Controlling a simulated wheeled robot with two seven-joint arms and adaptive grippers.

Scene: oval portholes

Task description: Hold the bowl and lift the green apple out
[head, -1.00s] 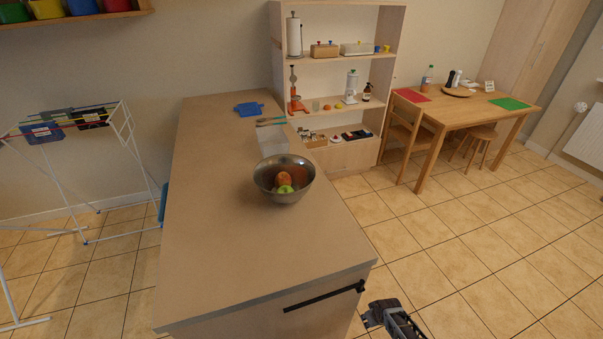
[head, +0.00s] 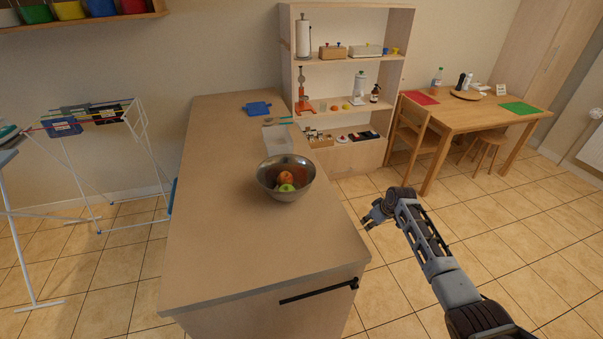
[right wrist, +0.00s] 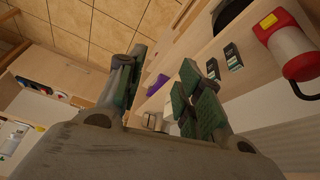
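A shiny metal bowl (head: 270,186) stands upright on the counter (head: 225,235). The green apple (head: 287,188) lies inside it, toward the front. A red-orange apple (head: 286,176) lies just behind the green one. My right gripper (head: 367,222) is in the air beyond the counter's right edge, to the right of the bowl and touching nothing. In the right wrist view its two fingers (right wrist: 160,90) stand apart with nothing between them. My left gripper is not in view.
A clear container (head: 277,138) and a blue item (head: 257,108) sit farther back on the counter. A shelf unit (head: 345,154) stands behind it. A wooden table (head: 470,112) with a chair is at the right. The counter's front is clear.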

